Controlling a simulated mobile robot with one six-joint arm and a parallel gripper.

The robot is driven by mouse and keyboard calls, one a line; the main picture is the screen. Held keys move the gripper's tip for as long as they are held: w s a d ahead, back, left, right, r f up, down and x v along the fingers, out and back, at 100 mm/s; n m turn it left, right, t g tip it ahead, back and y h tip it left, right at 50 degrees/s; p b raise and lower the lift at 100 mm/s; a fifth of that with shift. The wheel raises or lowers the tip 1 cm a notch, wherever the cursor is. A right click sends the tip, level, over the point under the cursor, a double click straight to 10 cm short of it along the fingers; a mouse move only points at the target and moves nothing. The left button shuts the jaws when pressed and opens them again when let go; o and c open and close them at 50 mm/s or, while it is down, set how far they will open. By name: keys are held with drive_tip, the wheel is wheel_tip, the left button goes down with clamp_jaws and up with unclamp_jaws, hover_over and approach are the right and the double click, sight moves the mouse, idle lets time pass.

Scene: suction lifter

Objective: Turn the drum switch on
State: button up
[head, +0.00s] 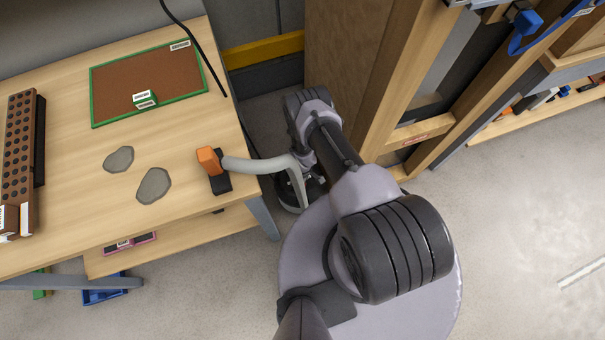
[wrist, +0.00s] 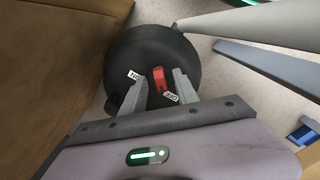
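The drum switch is a red knob (wrist: 159,78) on top of a round black drum (wrist: 185,55) in the wrist view. A white ON label (wrist: 134,75) lies to its left and an OFF label (wrist: 170,96) to its lower right, both turned in the picture. My gripper (wrist: 158,84) is open, with one finger on each side of the knob and a gap to it visible. I cannot tell the fingertips' height over the drum. In the head view my arm and the hose partly cover the drum (head: 318,190), and the knob is not visible.
A grey hose (head: 262,165) runs from the drum to an orange-handled lifter (head: 208,160) on the wooden table (head: 75,190). Two flat grey stones (head: 153,186) lie beside it. A wooden cabinet (head: 345,65) stands close beyond my arm. A table leg (head: 262,217) is left of the drum.

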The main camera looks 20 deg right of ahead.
clamp_jaws()
drive_tip(key=shift+m, duration=0.3)
drive_tip(key=m, duration=0.3)
drive_tip(key=shift+m, duration=0.4)
drive_tip(key=m, duration=0.4)
drive_tip(key=shift+s+a+m, duration=0.1)
drive_tip(key=shift+a+m, duration=0.05)
drive_tip(key=shift+m, duration=0.15)
drive_tip(key=m, duration=0.8)
drive_tip(key=shift+a+m, duration=0.15)
drive_tip(key=shift+m, duration=0.45)
